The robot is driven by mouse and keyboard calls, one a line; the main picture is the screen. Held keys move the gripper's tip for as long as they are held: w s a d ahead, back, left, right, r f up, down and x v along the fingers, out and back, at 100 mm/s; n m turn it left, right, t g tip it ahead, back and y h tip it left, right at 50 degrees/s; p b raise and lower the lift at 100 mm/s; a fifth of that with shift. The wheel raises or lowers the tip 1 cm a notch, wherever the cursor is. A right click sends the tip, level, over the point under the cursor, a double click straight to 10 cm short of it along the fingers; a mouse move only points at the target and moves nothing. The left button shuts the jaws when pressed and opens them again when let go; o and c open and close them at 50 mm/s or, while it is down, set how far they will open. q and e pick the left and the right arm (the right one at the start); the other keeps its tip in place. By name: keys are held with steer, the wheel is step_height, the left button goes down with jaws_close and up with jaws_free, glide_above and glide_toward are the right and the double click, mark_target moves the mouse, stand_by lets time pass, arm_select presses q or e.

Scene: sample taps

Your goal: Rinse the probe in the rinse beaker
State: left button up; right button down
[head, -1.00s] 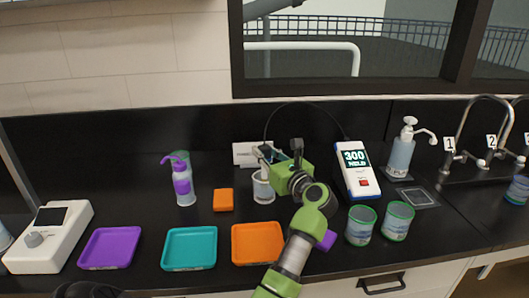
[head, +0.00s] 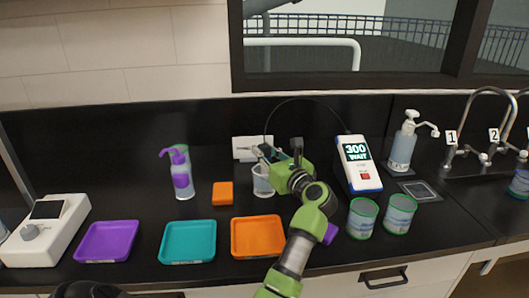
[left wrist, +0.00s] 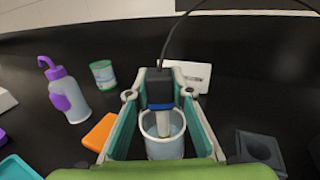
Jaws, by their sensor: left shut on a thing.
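The probe (left wrist: 160,90) has a dark body with a blue band and a cable rising from its top. My left gripper (head: 270,152) is shut on it; in the left wrist view the fingers (left wrist: 160,98) stand on both sides of the probe. The probe points down into a clear beaker (left wrist: 165,146) of liquid, and its pale lower end shows inside the rim. How deep the tip sits is hard to tell. In the head view the beaker (head: 262,182) is partly hidden by the gripper.
The meter (head: 357,163) reads "300 WAIT". Two green-rimmed containers (head: 362,218) (head: 398,212) stand right of my arm. An orange block (head: 222,193) and wash bottle (head: 180,176) stand left. Purple (head: 107,241), teal (head: 188,241) and orange (head: 258,236) trays line the front.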

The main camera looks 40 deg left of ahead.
arm_select(q)
steer(key=shift+w+a, duration=0.2)
steer(key=shift+w, duration=0.05)
steer(key=shift+s, duration=0.2)
steer(key=shift+s, duration=0.4)
steer(key=shift+d, duration=0.2)
steer(key=shift+d+b, duration=0.4)
steer(key=shift+w+a, duration=0.3)
stand_by(0.6)
